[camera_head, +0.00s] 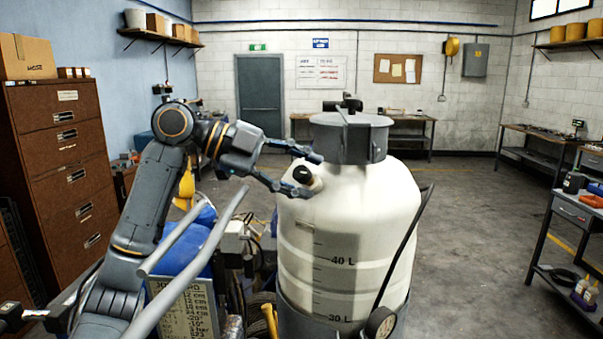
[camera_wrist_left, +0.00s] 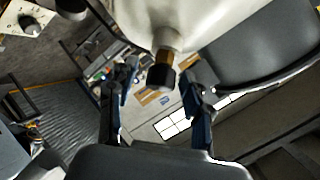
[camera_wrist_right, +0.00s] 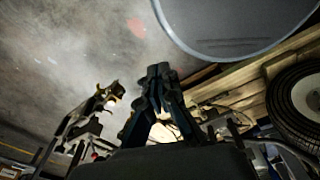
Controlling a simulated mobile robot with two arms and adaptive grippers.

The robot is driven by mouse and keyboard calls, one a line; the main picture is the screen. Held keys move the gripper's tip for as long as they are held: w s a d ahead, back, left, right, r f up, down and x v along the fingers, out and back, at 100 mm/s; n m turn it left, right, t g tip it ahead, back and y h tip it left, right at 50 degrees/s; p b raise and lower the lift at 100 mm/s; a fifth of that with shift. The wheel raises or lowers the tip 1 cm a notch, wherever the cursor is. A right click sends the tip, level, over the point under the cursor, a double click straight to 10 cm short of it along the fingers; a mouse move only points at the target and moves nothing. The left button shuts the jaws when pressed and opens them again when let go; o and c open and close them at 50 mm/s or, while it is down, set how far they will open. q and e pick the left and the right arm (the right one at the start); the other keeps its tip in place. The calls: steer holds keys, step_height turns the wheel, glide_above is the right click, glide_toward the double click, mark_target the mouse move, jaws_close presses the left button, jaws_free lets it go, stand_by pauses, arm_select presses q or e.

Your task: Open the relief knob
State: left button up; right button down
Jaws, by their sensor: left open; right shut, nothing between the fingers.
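The relief knob (camera_head: 303,174) is a small black cap on a short stem at the upper left shoulder of the white tank (camera_head: 345,225). My left gripper (camera_head: 312,175) is open, with one finger above the knob and one below it in the head view. In the left wrist view the black knob (camera_wrist_left: 161,79) with its brownish collar lies between the two spread fingertips (camera_wrist_left: 158,75), with gaps visible on both sides. My right gripper (camera_wrist_right: 158,75) shows only in the right wrist view; its fingers are together and empty.
A dark grey lid (camera_head: 350,140) tops the tank close to my left gripper. A black hose (camera_head: 400,255) runs down the tank's right side to a gauge (camera_head: 381,322). Grey handle bars (camera_head: 190,265) stand below my left arm.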

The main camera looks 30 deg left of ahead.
arm_select(q)
steer(key=v, duration=1.2)
stand_by(0.3)
